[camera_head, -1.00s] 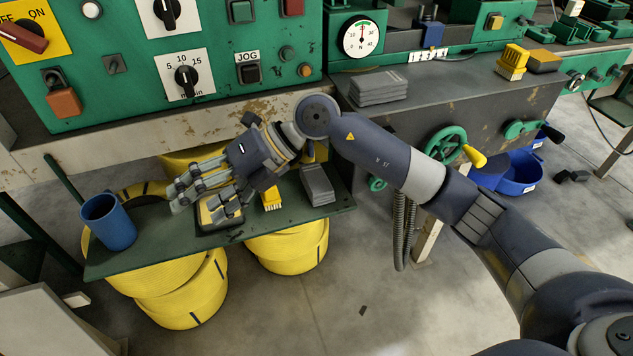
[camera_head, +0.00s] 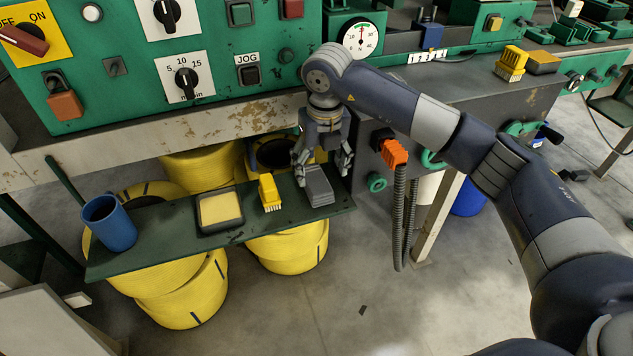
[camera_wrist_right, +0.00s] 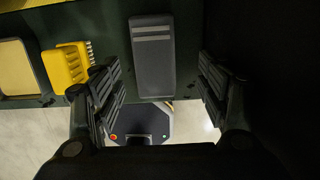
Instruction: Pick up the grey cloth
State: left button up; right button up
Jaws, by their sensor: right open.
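The grey cloth (camera_head: 318,188) lies folded in a flat oblong at the right end of the narrow green shelf. In the right wrist view the grey cloth (camera_wrist_right: 152,62) is upright in the picture, with two paler stripes near its top end. My right gripper (camera_head: 322,166) points down just over the cloth, its fingers spread. In the right wrist view the open fingers of my right gripper (camera_wrist_right: 160,92) stand left and right of the cloth, with gaps on both sides. My left gripper is not in view.
A yellow brush (camera_head: 269,192) lies close left of the cloth. Farther left are a dark tray with a yellow pad (camera_head: 220,208) and a blue cup (camera_head: 109,222). Yellow hose coils (camera_head: 183,290) sit below the shelf. An orange connector (camera_head: 393,153) with a hose is right of my gripper.

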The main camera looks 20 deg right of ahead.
aim_at(317, 178)
jog(key=f, duration=0.1)
jog(key=w+f, duration=0.1)
jog(key=f, duration=0.1)
jog(key=f+p, duration=0.1)
jog(key=f, duration=0.1)
jog(key=shift+w+a, duration=0.15)
jog(key=shift+a, duration=0.1)
jog(key=c, duration=1.1)
